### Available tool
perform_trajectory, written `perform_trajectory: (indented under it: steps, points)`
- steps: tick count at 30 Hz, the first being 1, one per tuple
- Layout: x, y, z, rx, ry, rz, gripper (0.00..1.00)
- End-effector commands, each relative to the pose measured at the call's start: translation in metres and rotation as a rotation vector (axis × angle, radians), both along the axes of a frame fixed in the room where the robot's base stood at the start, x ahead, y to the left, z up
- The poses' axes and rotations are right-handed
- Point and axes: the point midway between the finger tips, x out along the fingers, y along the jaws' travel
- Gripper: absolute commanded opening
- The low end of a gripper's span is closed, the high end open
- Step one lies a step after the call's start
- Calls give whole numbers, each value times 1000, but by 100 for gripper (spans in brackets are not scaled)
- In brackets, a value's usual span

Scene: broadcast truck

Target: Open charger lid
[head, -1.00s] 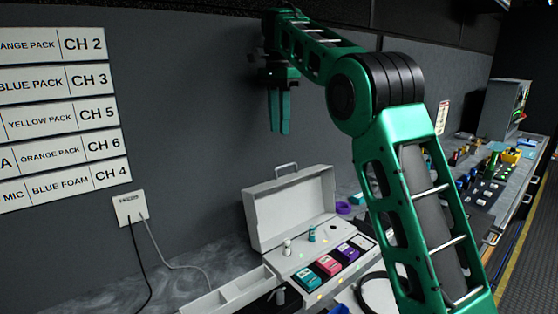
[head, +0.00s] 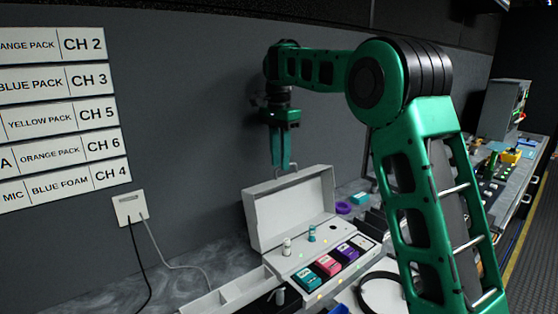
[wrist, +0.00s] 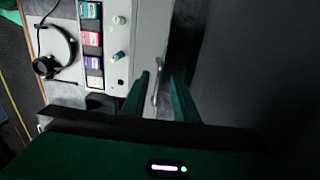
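The charger is a pale grey case; its base (head: 300,262) holds several coloured packs, also visible in the wrist view (wrist: 118,72). Its lid (head: 290,212) stands raised, roughly upright at the back of the base near the wall. The lid handle (wrist: 157,88) is on the lid's top edge. My gripper (head: 280,166) points down just above the lid's top edge, at the handle. In the wrist view my gripper (wrist: 162,78) has its two green fingers apart, with the handle appearing between them. Contact with the handle cannot be told.
A teal pack (head: 306,279), a pink pack (head: 327,265) and a purple pack (head: 347,252) sit in the base. A wall plate with cables (head: 129,208) is at left. Headphones (wrist: 52,52) lie in front. The dark wall stands close behind the lid.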

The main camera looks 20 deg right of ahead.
Motion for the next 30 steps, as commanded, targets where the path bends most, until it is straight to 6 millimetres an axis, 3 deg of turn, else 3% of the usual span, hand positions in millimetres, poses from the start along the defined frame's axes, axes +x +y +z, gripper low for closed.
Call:
perform_trajectory:
  steps: [5, 8, 30]
  points:
    - [0, 0, 0, 0, 0, 0, 24]
    - [0, 0, 0, 0, 0, 0, 0]
    - [1, 0, 1, 0, -4, 1, 0]
